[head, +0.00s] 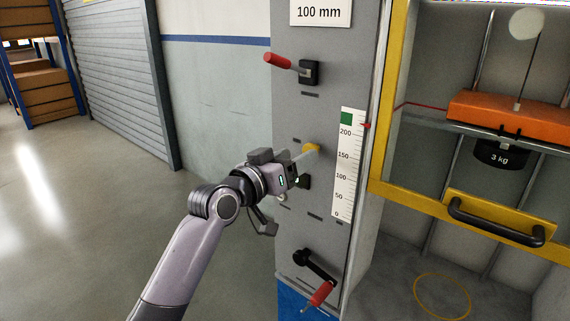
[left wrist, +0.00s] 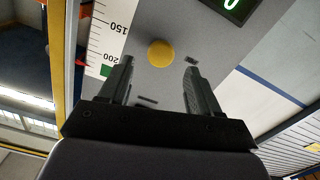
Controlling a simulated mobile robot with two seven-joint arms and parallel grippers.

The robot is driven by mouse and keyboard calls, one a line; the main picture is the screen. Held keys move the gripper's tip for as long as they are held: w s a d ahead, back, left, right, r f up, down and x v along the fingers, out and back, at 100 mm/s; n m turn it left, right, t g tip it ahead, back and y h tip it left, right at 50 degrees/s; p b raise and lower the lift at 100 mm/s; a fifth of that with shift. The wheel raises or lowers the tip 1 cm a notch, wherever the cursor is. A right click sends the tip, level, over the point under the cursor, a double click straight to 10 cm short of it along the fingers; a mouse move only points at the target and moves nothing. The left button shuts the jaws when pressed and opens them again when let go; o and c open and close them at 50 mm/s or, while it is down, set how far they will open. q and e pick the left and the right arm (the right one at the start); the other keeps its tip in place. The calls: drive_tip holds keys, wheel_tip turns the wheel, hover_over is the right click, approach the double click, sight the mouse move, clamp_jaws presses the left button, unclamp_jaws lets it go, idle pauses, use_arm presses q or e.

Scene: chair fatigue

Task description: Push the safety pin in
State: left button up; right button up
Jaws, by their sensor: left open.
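The safety pin appears to be the part with a round yellow end (head: 312,149) on the grey machine column (head: 330,70) in the head view. A pale rod shows beside the yellow. In the left wrist view its yellow disc (left wrist: 161,53) lies ahead of and between my two spread fingers. My left gripper (head: 296,170) is open and empty, close to the column and just below left of the yellow end. In the left wrist view the fingers (left wrist: 158,78) do not visibly touch the disc. How far the pin stands out is hard to tell. My right gripper is not in view.
A red-handled lever (head: 279,61) is above and a red-gripped crank (head: 320,293) below on the column. A white scale (head: 347,165) is right of the pin. A yellow-framed cage with a black handle (head: 495,222) stands right. The floor at left is clear.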

use_arm(q)
drive_tip(key=shift+v, duration=1.35)
drive_tip(key=s+a+f+n+g+y, duration=0.1)
drive_tip(key=s+a+f+y, duration=0.3)
drive_tip(key=f, duration=0.8)
drive_tip(key=s+a+f+n+y, duration=0.15)
drive_tip(key=s+a+f, duration=0.4)
drive_tip(key=f, duration=0.75)
drive_tip(key=s+a+f+g+y, duration=0.1)
drive_tip(key=s+a+f, duration=0.2)
drive_tip(key=s+f, duration=0.3)
drive_tip(key=s+a+f+g+y, duration=0.2)
drive_tip(key=s+a+f, duration=0.2)
drive_tip(key=s, duration=1.1)
wheel_tip(320, 180, down, 3)
drive_tip(key=shift+s+a+f+m, duration=0.15)
drive_tip(key=shift+s+f+m, duration=0.1)
drive_tip(key=shift+s+m, duration=0.1)
